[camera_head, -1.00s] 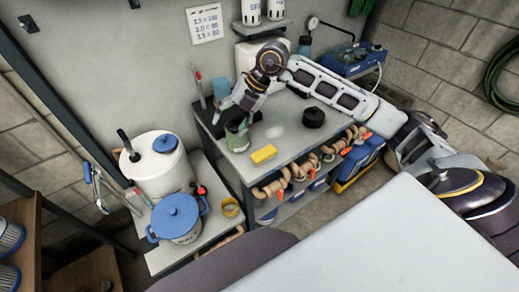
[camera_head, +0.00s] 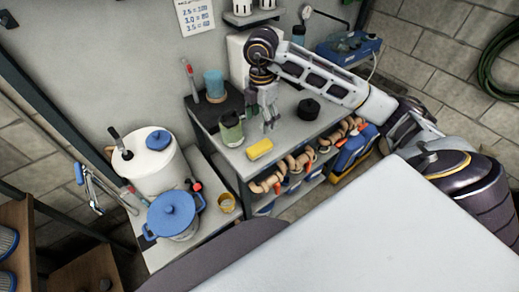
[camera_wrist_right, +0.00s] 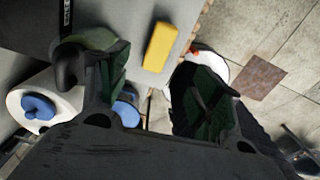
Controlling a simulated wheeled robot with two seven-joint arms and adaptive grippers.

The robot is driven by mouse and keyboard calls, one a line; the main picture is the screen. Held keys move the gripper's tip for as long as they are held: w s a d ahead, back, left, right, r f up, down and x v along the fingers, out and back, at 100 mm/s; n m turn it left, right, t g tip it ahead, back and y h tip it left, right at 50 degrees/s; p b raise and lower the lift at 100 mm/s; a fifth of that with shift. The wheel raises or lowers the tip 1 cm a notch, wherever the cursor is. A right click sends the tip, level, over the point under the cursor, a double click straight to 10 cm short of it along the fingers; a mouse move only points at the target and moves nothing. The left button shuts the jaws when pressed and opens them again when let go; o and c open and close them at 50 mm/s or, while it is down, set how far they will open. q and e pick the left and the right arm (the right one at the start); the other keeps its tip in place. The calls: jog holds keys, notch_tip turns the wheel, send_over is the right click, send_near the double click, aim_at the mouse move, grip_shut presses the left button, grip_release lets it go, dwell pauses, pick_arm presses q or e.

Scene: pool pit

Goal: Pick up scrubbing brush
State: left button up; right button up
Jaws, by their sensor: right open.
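The scrubbing brush appears to be the small yellow block (camera_head: 259,149), lying near the front edge of the grey bench top (camera_head: 285,130). Its bristles cannot be made out. My right gripper (camera_head: 262,120) is open and empty, pointing down above the bench, behind the yellow block and right of the green cup. In the right wrist view the yellow block (camera_wrist_right: 160,46) shows beyond the gap between the open fingers (camera_wrist_right: 155,72), apart from them. My left gripper is not in view.
The green cup (camera_head: 231,130) stands close left of my right gripper. Behind it are a blue cup (camera_head: 214,86) and a dark tray (camera_head: 204,112). A black round object (camera_head: 309,109) sits to the right. A blue-lidded pot (camera_head: 174,215) stands on the lower left shelf.

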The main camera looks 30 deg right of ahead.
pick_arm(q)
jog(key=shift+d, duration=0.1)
pick_arm(e)
jog(key=shift+m, duration=0.5)
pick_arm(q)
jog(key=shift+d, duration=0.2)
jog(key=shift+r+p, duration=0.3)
pick_arm(e)
send_over(260, 146)
jog(key=shift+d+f, duration=0.15)
jog(key=shift+f, duration=4.15)
jog(key=shift+f, duration=0.1)
jog(key=f, duration=0.2)
jog(key=f+p, duration=0.1)
jog(key=shift+a+f, duration=0.15)
jog(key=shift+a, duration=0.1)
jog(key=shift+f, duration=0.85)
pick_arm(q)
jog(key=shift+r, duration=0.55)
